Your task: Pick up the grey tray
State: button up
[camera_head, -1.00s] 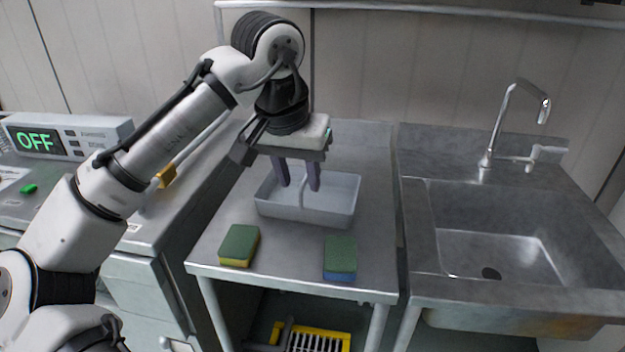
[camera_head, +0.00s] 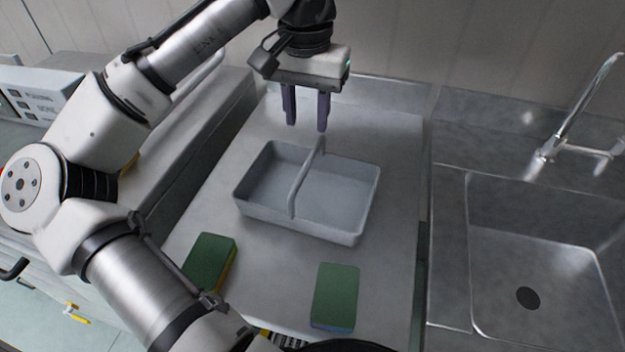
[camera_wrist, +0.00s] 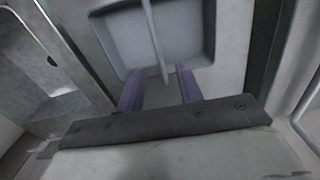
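The grey tray (camera_head: 262,213) is a shallow rectangular bin with a raised handle bar (camera_head: 303,180) across its middle. It rests on the metal table. My gripper (camera_head: 307,128) is above the tray's back edge, fingers pointing down, open with a gap between them and nothing held. In the wrist view the tray (camera_wrist: 122,58) lies ahead of the fingers, and the end of its handle (camera_wrist: 158,50) shows in line with the gap between the fingertips of my gripper (camera_wrist: 157,72). The fingers appear apart from the handle.
Two sponges with green tops, one at the left (camera_head: 209,260) and one at the right (camera_head: 336,296), lie in front of the tray. A metal sink (camera_head: 540,250) with a tap (camera_head: 585,110) stands at the right. A wall is close behind the table.

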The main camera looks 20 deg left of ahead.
aim_at(308, 161)
notch_tip(308, 161, down, 7)
jog(key=shift+s+r, duration=0.1)
jog(key=shift+s, duration=0.05)
jog(key=shift+s+d+f+p, duration=0.1)
jog(key=shift+f+p, duration=0.05)
jog(key=shift+f, duration=1.25)
jog(key=shift+d+f+p, duration=0.1)
jog(key=shift+f+p, duration=0.05)
jog(key=shift+f, duration=1.2)
jog(key=shift+c, duration=0.5)
grip_shut()
